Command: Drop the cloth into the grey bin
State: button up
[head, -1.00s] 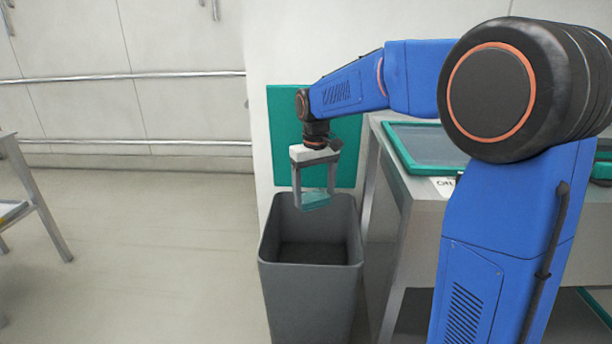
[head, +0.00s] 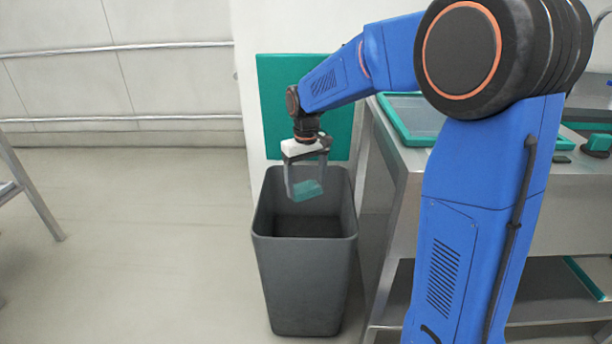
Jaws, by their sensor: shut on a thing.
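The cloth (head: 307,190) is a small folded teal piece. My gripper (head: 306,191) points down and is shut on it. The grey bin (head: 303,285) stands on the floor with its open top facing up. The gripper and the cloth are over the bin's opening, and the cloth appears at about the height of the rim. The exact height above the bin is hard to tell. The part of the bin's inside that shows looks empty; its bottom is hidden.
A steel table (head: 398,160) with a teal-rimmed tray (head: 408,137) stands right of the bin. A teal panel (head: 272,110) is on the wall behind it. Another metal frame (head: 35,200) stands at the far left. The floor (head: 150,240) left of the bin is clear.

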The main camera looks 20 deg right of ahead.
jog(key=shift+f, duration=0.5)
jog(key=o, duration=1.1)
jog(key=shift+r, duration=0.1)
notch_tip(320, 180, up, 17)
jog(key=shift+r, duration=0.1)
